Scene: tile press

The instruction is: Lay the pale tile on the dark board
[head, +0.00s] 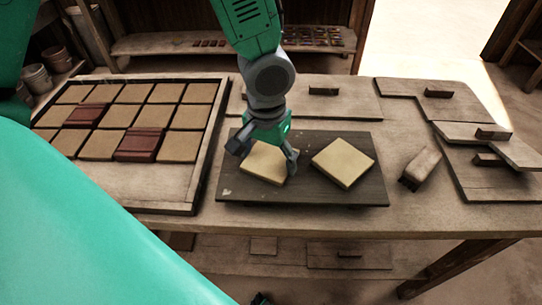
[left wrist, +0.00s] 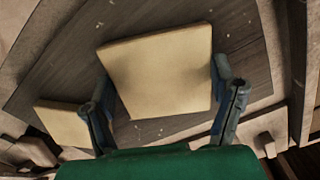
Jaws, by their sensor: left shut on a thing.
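My left gripper (head: 264,154) is shut on a pale square tile (head: 262,168) over the left part of the dark board (head: 305,193). In the left wrist view the held tile (left wrist: 158,72) sits between the two fingers, one at each side edge, with the dark board (left wrist: 75,62) behind it. I cannot tell whether the tile touches the board or is just above it. A second pale tile (head: 343,162) lies on the right part of the board, apart from the held one; it also shows in the left wrist view (left wrist: 62,120). My right gripper is not seen.
A framed tray (head: 188,181) of pale tiles with two dark red ones (head: 139,144) stands left of the board. A wooden brush (head: 422,166) lies to the right, and flat wooden boards with handles (head: 438,93) lie at the right and back of the table.

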